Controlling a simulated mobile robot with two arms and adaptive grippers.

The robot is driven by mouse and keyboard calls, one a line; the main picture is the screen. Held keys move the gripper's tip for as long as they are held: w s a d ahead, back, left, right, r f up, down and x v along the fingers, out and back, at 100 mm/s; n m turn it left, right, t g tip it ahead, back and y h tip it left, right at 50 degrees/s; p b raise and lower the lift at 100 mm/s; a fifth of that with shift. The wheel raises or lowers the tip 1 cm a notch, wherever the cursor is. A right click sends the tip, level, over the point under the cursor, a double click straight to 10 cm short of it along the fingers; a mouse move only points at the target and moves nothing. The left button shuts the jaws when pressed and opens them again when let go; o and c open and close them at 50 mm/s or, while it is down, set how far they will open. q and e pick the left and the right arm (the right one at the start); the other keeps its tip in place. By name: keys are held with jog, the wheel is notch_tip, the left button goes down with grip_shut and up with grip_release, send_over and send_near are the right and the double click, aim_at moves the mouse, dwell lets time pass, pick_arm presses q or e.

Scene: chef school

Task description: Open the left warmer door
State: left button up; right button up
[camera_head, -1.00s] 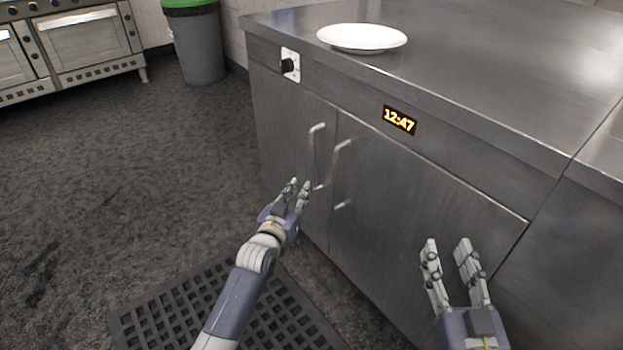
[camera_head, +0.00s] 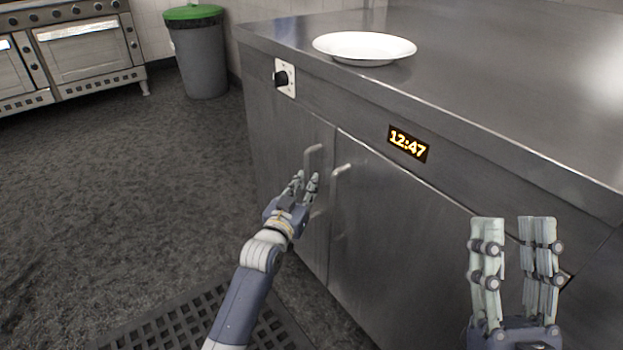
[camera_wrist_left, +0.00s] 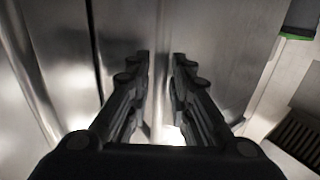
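The left warmer door (camera_head: 275,135) is a brushed steel panel, shut flush with the cabinet. Its vertical bar handle (camera_head: 311,158) is near its right edge, beside the right door's handle (camera_head: 337,182). My left gripper (camera_head: 305,181) is at the left door's handle, its fingers hiding the handle's middle. In the left wrist view the left gripper (camera_wrist_left: 160,58) has its two fingers apart, with a bright vertical strip between them; I cannot tell if they touch the handle. My right gripper (camera_head: 514,222) is open and empty in front of the right door (camera_head: 400,235).
A white plate (camera_head: 364,47) lies on the steel counter (camera_head: 480,85) above. A knob (camera_head: 281,79) and a clock display (camera_head: 408,143) are on the cabinet front. A bin (camera_head: 201,62) stands behind left. The floor (camera_head: 120,190) on the left is clear, with a mat (camera_head: 175,325) below.

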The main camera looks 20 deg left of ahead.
pick_arm(q)
jog(key=shift+w, duration=0.45)
grip_shut()
jog(key=shift+s, duration=0.1)
